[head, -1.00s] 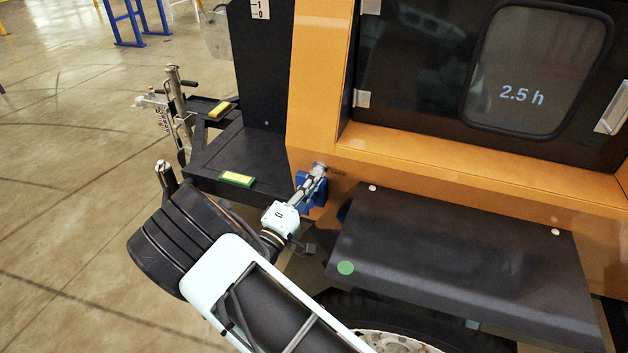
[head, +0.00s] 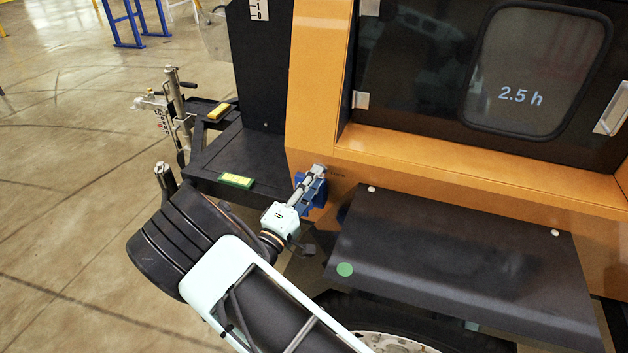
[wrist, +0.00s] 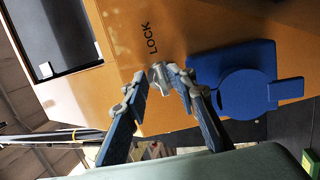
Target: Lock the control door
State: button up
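The control door (head: 430,60) is a dark panel with a window reading "2.5 h", set in the orange housing; it looks closed. In the wrist view, the word "LOCK" (wrist: 149,38) is printed on the orange face beside a blue round flap piece (wrist: 245,92). My gripper (wrist: 158,82) is at this spot, its two fingers spread with a gap between the tips. A small grey metallic piece (wrist: 159,72) shows at the fingertips; I cannot tell whether it is the lock or part of a finger. In the head view, my gripper (head: 317,170) reaches the orange face beside the blue piece (head: 314,194).
A black shelf with a green dot (head: 344,269) juts out to the right of my gripper. A dark ledge at the left bears a green-and-yellow block (head: 237,180) and a yellow one (head: 219,111). A metal post stand (head: 178,105) is beyond. Open floor lies at the left.

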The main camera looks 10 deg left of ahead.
jog(key=v, duration=1.2)
